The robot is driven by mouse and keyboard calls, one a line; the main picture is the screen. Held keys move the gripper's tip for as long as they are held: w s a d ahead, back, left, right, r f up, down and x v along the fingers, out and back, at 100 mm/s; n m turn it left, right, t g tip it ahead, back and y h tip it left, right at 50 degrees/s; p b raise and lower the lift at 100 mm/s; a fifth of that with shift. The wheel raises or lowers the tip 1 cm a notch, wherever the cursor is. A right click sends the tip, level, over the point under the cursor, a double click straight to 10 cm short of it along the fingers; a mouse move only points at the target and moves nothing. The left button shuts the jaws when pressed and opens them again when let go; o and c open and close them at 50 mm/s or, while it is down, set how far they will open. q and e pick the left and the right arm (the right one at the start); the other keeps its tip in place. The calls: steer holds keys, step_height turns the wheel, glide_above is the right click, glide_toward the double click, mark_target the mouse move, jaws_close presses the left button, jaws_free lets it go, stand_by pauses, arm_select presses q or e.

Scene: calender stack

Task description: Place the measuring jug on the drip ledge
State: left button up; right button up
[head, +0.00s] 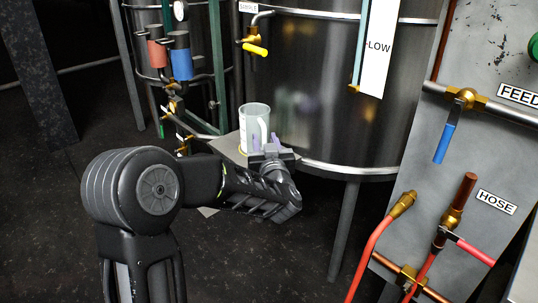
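The measuring jug (246,117) is a pale, see-through upright cup with a handle on its right side. It stands upright at the grey drip ledge (227,148), which juts out beside the big steel tank; its base seems to rest on the ledge. My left gripper (267,141) is at the jug's handle, with its two purplish fingers low beside it. Whether they press on the handle is too small to tell. The gripper and forearm hide part of the ledge. My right gripper is not in view.
The steel tank (330,90) stands right behind the jug, with a yellow-handled tap (255,49) above. A panel with a blue-handled valve (444,142) and a red hose (372,245) is at right. Dark floor (250,265) lies open below.

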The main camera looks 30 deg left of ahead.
arm_select(q)
steer(key=p+v, duration=0.1)
steer(key=v, duration=1)
steer(key=shift+p, duration=0.35)
steer(key=shift+a, duration=0.1)
steer(key=d+f+m+g+h, duration=0.15)
steer(key=d+f+h, duration=0.4)
steer(key=f, duration=0.65)
steer(key=d+f+m+g+h, duration=0.1)
steer(key=d+f+m+h, duration=0.25)
steer(key=d+f, duration=0.6)
steer(key=s+d+f+g+h, duration=0.3)
steer(key=s+d+f+g, duration=0.2)
steer(key=s+f, duration=0.6)
steer(key=s+d+f+g+h, duration=0.3)
steer(key=s+d+f+g, duration=0.2)
steer(key=s+f, duration=0.6)
steer(key=s, duration=0.3)
steer(key=shift+f+m, duration=0.3)
steer(key=shift+f, duration=0.1)
